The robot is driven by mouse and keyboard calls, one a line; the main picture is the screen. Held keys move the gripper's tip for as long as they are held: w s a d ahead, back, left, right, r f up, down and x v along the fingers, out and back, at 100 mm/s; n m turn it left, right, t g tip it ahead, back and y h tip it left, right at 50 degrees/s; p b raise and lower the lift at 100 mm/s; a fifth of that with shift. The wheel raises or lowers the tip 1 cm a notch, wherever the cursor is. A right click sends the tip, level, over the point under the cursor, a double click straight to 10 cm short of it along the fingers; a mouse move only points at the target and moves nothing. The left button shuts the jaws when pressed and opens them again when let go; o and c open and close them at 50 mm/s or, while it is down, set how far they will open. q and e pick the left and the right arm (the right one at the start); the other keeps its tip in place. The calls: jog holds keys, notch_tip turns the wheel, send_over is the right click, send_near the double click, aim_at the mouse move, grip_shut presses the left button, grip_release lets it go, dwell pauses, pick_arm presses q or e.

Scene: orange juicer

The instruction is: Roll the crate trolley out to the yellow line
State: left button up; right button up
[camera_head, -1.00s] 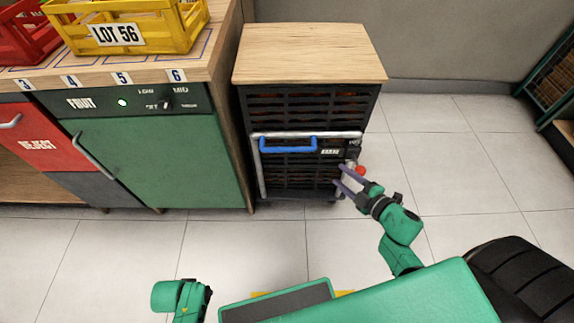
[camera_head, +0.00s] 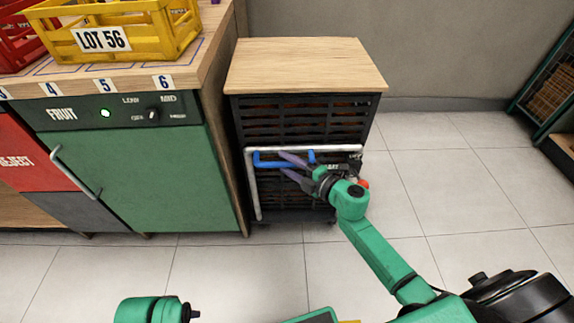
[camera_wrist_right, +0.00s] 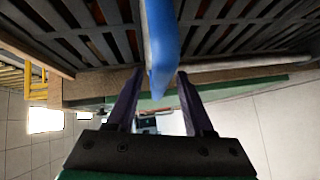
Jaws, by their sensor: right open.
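The crate trolley (camera_head: 305,120) is a dark slatted cart with a wooden top, standing right of the counter. A pale metal frame (camera_head: 252,185) and a blue handle bar (camera_head: 265,160) are on its front. My right gripper (camera_head: 284,163) is open at the blue handle. In the right wrist view, the blue handle (camera_wrist_right: 160,40) reaches down between the two spread fingers (camera_wrist_right: 160,73); I see a gap on both sides. My left gripper is out of view; only a green part of my left arm shows at the bottom. A sliver of yellow (camera_head: 348,321) shows at the bottom edge, mostly hidden by my body.
A counter with a green cabinet door (camera_head: 130,165) stands close left of the trolley. A yellow crate (camera_head: 145,37) marked LOT 56 sits on it. A red knob (camera_head: 363,184) is at the trolley's front right. A shelf (camera_head: 550,90) is far right. Tiled floor is clear.

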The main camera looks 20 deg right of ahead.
jog(key=shift+w+a, duration=0.1)
grip_shut()
jog(key=shift+f, duration=0.1)
dwell(1.3)
